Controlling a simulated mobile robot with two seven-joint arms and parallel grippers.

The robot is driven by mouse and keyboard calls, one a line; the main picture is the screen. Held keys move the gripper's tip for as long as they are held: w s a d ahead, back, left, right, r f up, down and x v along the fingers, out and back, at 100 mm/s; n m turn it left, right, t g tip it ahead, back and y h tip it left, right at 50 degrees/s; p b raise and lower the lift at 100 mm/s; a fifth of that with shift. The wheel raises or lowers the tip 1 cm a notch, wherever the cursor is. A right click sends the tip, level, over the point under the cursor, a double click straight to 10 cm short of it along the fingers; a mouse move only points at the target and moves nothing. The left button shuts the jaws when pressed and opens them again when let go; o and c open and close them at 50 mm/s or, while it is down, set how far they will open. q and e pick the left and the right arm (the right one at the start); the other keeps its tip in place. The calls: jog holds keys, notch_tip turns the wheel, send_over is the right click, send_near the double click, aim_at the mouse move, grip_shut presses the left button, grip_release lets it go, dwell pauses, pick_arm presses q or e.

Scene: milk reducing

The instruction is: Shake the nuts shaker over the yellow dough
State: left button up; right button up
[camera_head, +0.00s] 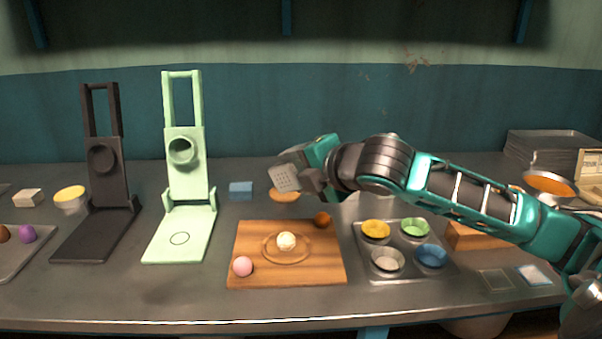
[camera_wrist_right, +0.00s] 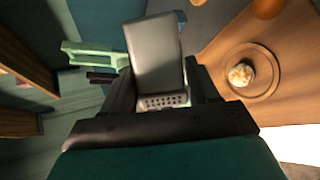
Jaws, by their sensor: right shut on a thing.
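My right gripper (camera_head: 308,174) is shut on a grey metal shaker (camera_head: 286,178) with a perforated face. The shaker is tilted, held in the air above the back part of the wooden board. The wrist view shows the shaker (camera_wrist_right: 155,55) between the fingers, its holes visible at one end. The pale yellow dough ball (camera_head: 286,241) sits in the round recess at the middle of the board; it also shows in the wrist view (camera_wrist_right: 241,74), right of the shaker, with lighter specks on top. My left gripper is not in view.
On the wooden board (camera_head: 255,232) lie a pink ball (camera_head: 242,266) and an orange-brown ball (camera_head: 322,219). A tray (camera_head: 408,276) of several coloured bowls stands to its right. A green press (camera_head: 187,205) and a black press (camera_head: 104,190) stand to the left.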

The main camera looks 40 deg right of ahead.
pick_arm(q)
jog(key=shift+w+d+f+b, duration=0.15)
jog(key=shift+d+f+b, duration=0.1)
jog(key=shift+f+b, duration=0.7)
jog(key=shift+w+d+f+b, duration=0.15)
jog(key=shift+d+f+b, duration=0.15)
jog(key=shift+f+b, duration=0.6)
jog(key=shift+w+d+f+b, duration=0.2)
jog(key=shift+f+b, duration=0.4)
jog(key=shift+b, duration=0.65)
pick_arm(e)
jog(key=shift+s+a+f+n+t+h, duration=0.1)
jog(key=shift+f+n+t+h, duration=0.5)
jog(key=shift+f, duration=0.65)
jog(key=shift+f+n+t+h, duration=0.3)
jog(key=shift+f+n+t, duration=0.4)
jog(key=shift+f+n, duration=0.45)
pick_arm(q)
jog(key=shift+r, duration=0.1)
